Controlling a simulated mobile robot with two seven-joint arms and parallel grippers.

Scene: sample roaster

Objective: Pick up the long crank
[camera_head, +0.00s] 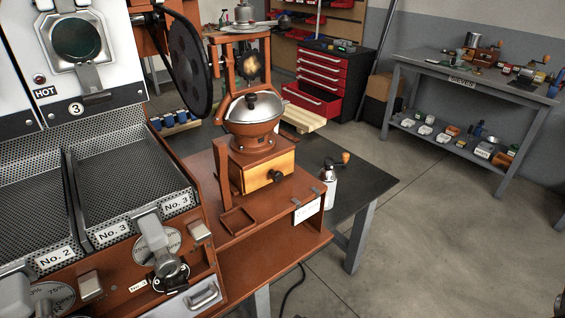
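I cannot tell for sure which thing is the long crank. A hand grinder (329,186) with a white lower body stands on the dark table, and a crank arm with a wooden knob (345,157) sticks out from its top. On the far grey workbench, a wooden box mill (487,54) has a small crank with a wooden knob, and another wooden knob (546,59) shows near the bench's right end.
The orange box grinder (256,165) with a metal domed hopper stands on an orange stand. The roaster's perforated trays (105,185) fill the left. A red tool chest (322,84) and the grey workbench (478,89) stand behind. The floor (440,230) at right is clear.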

